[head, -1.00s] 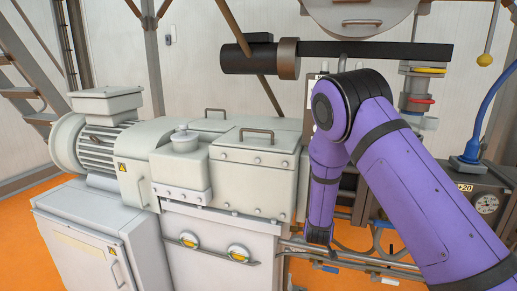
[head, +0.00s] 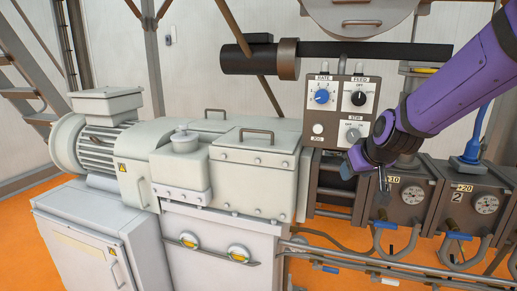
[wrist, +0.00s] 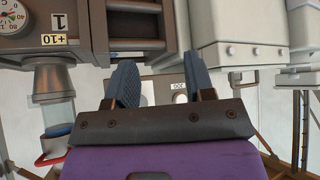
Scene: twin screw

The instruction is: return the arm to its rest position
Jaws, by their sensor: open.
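My purple arm (head: 450,80) comes in from the upper right in the head view and angles down to the left. My gripper (head: 362,182) is low in front of the control panel (head: 342,112), near its lower right corner and beside the dial box marked +10 (head: 408,205). In the wrist view my gripper (wrist: 162,82) shows two blue-grey fingers set well apart, with nothing held between them. Part of the panel's face, with a small label and a pale round button (wrist: 180,98), shows beyond the fingers. The panel's lower right edge is partly hidden by my gripper in the head view.
A grey machine housing (head: 255,170) with a motor (head: 100,140) fills the left and middle. A second dial box marked +20 (head: 478,200) stands at right, with a blue plug and cable (head: 472,150). Pipes (head: 400,270) run low over the orange floor (head: 335,235).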

